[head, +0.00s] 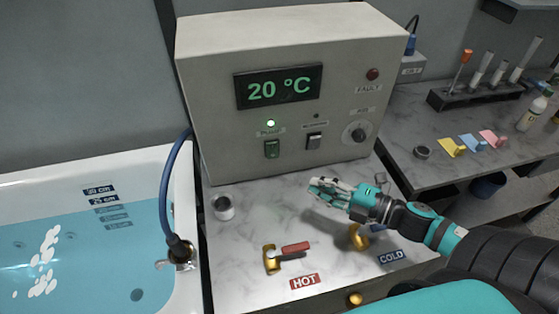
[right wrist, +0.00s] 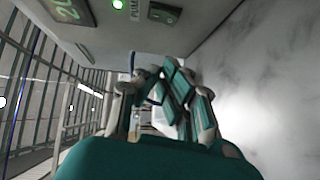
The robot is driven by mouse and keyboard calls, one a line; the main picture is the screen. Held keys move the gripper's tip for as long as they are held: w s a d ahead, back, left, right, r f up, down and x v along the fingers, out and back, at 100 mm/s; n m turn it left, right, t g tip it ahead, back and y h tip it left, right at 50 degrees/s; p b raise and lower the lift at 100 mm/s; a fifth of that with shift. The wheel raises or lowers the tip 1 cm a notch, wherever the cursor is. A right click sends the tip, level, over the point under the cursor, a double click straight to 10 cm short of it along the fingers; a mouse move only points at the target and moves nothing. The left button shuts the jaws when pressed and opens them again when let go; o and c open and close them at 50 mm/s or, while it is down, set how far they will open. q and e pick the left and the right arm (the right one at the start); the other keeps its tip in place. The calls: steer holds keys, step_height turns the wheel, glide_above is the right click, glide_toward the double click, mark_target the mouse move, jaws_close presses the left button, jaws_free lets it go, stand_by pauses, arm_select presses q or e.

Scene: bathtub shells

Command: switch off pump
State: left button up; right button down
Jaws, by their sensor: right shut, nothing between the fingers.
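The pump switch (head: 271,149) is a dark green rocker on the front of the beige control box (head: 210,80). Its green lamp (head: 270,124) is lit above the PUMP label. The right wrist view shows the switch (right wrist: 164,14) and the lit lamp (right wrist: 118,4) near the top edge. My right gripper (head: 318,190) is shut and empty. It is in front of the box, lower than the switch and to its right, apart from it. My left gripper is not in view.
A second switch (head: 314,141) and a knob (head: 357,132) sit right of the pump switch. The display (head: 279,86) reads 20 °C. The red-handled HOT tap (head: 271,260) and the COLD tap (head: 358,237) stand below. The filled bathtub (head: 90,170) is left.

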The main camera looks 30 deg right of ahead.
mark_target(273, 151)
arm_select(q)
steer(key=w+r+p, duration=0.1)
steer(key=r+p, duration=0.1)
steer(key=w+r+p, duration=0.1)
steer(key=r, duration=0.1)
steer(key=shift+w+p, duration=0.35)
steer(key=shift+p, duration=0.05)
arm_select(e)
steer(key=w+d+x, duration=0.1)
steer(key=d+x, duration=0.1)
steer(key=x, duration=1)
steer(key=shift+w+f, duration=0.15)
steer(key=shift+w, duration=0.35)
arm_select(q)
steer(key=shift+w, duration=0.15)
arm_select(e)
steer(key=shift+d, duration=0.1)
arm_select(q)
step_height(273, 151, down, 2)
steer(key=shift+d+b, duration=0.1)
steer(key=shift+b, duration=0.9)
arm_select(e)
steer(key=shift+w+f+t, duration=0.1)
steer(key=shift+w+t, duration=0.15)
steer(key=shift+t, duration=0.05)
steer(key=shift+f, duration=0.1)
